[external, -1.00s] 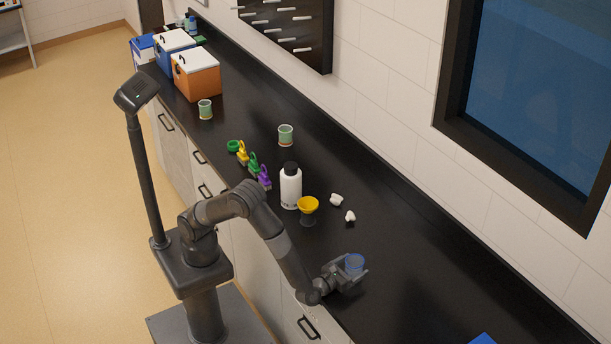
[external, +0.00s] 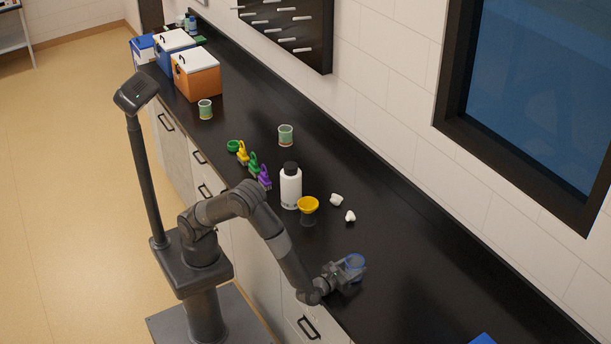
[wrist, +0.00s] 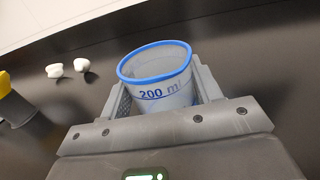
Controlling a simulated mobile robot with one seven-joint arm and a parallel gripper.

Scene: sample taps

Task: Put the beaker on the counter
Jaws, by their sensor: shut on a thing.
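The beaker (external: 355,264) is clear with a blue rim and stands upright at the near part of the black counter (external: 420,290). In the wrist view the beaker (wrist: 158,80) shows a blue "200 ml" mark between the two fingers. My gripper (external: 352,268) is shut on the beaker from its sides, low over the counter. It also shows in the wrist view (wrist: 160,95). The beaker's base is hidden, so I cannot tell whether it touches the counter.
A yellow funnel on a dark stand (external: 308,208), a white bottle (external: 291,187) and two small white pieces (external: 336,200) stand farther along the counter.

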